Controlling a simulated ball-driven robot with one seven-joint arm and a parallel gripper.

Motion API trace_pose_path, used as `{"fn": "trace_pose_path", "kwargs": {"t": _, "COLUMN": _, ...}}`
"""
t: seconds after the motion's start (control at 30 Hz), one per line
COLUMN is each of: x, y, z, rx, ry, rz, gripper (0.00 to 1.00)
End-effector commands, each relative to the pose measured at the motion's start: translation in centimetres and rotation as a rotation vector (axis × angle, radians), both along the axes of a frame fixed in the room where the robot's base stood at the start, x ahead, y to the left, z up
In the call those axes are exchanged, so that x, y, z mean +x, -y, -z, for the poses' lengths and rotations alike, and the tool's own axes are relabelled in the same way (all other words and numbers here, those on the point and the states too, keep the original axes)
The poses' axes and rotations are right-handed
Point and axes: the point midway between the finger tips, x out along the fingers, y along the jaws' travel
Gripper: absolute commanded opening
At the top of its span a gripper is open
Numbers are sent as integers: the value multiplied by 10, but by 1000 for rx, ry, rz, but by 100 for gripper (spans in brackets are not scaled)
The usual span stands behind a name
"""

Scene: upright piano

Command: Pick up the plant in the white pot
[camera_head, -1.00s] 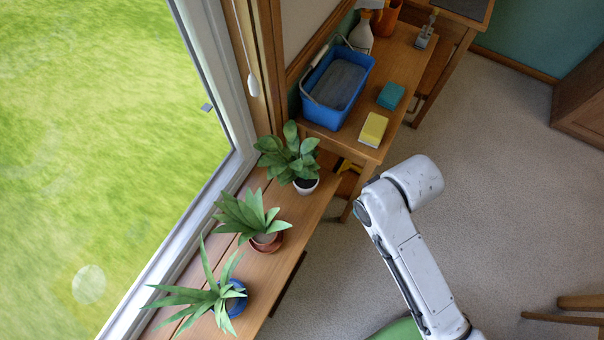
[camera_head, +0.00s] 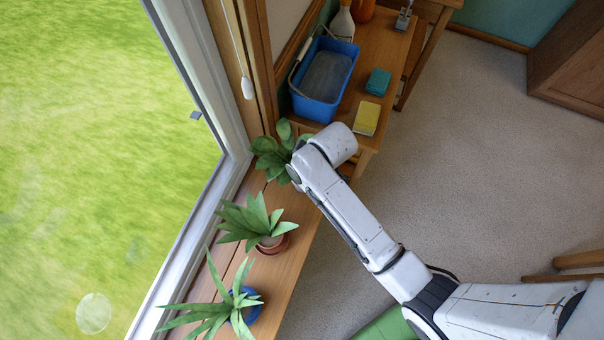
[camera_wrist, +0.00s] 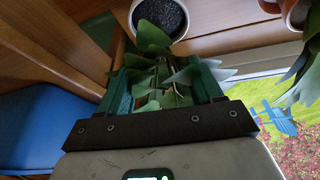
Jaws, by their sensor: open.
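The plant in the white pot has broad green leaves (camera_head: 268,158) at the far end of the windowsill in the head view; my arm covers its pot and right side there. In the wrist view its pot (camera_wrist: 160,38) shows a pale rim and dark soil near the top. My gripper (camera_wrist: 165,82) is open in the wrist view, with leaves (camera_wrist: 158,72) between and in front of its green fingers. The pot is beyond the fingertips, not between them. I cannot tell whether the fingers touch the leaves. The gripper is hidden in the head view.
A plant in a terracotta pot (camera_head: 272,247) and one in a blue pot (camera_head: 247,310) stand nearer on the sill (camera_head: 290,265). A window is to the left. A blue bucket (camera_head: 318,105), yellow sponge (camera_head: 366,118) and teal block (camera_head: 378,81) sit on a table.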

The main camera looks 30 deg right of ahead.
Motion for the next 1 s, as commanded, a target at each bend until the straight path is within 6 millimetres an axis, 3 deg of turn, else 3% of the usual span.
{"fn": "trace_pose_path", "kwargs": {"t": 0.3, "x": 13, "y": -9, "z": 36, "rx": 1, "ry": -1, "rz": 1, "gripper": 65}}
{"fn": "trace_pose_path", "kwargs": {"t": 0.63, "x": 14, "y": -10, "z": 40, "rx": 0, "ry": 0, "rz": 1, "gripper": 64}}
{"fn": "trace_pose_path", "kwargs": {"t": 1.0, "x": 14, "y": -9, "z": 40, "rx": 0, "ry": 0, "rz": 1, "gripper": 29}}
